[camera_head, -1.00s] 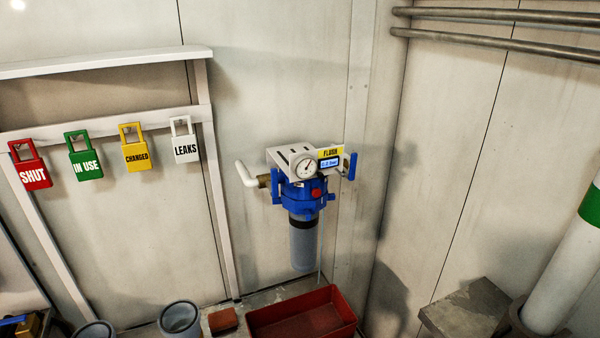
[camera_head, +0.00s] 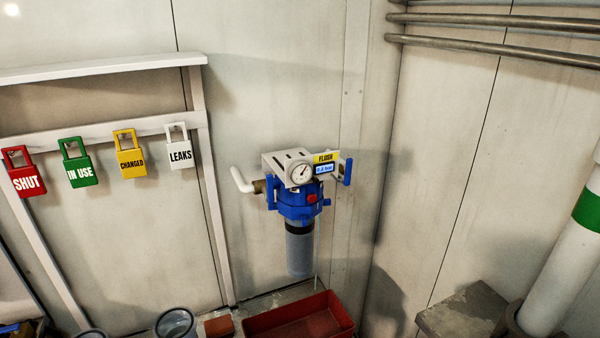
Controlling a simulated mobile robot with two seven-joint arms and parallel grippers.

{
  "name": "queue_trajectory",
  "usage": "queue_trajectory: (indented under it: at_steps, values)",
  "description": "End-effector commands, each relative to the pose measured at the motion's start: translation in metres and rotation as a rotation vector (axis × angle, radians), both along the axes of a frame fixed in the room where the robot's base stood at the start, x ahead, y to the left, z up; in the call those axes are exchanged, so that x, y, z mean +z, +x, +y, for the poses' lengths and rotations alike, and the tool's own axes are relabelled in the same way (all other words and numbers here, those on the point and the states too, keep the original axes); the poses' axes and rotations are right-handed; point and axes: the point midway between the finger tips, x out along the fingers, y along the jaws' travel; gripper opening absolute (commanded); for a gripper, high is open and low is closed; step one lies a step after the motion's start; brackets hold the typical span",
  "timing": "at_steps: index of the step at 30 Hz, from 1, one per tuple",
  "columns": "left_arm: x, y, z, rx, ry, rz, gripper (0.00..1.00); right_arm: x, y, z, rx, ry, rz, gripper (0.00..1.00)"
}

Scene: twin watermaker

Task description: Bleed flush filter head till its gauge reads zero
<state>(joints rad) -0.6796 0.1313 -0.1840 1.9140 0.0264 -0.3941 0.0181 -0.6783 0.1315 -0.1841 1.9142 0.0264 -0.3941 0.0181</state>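The flush filter head (camera_head: 298,205) is a blue housing on the wall at the picture's middle, with a clear grey bowl (camera_head: 300,252) hanging below it. A round white gauge (camera_head: 300,173) sits on its front; its reading is too small to tell. A yellow FLUSH label (camera_head: 326,157) stands above a small blue-lit display (camera_head: 324,169), whose digits are blurred. A red button or knob (camera_head: 311,198) is on the head's front. Blue handles show at the left (camera_head: 271,193) and right (camera_head: 348,172). Neither gripper is in view.
A red tray (camera_head: 290,331) lies below the filter, with a red-brown block (camera_head: 219,326) and a grey cup (camera_head: 176,323) to its left. SHUT, IN USE, CHANGED and LEAKS tags hang on a white rail (camera_head: 150,127). A white pipe (camera_head: 560,265) stands at right.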

Motion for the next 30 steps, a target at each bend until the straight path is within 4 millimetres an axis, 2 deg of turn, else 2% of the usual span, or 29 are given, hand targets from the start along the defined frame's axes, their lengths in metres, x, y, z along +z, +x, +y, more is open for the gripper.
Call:
queue_trajectory:
  at_steps: [1,9,30]
  values:
    - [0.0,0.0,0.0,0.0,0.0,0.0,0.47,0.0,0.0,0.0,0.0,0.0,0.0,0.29]
    - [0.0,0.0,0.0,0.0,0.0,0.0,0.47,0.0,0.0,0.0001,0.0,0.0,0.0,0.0]
    - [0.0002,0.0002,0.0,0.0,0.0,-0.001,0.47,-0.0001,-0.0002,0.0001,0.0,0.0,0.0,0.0]
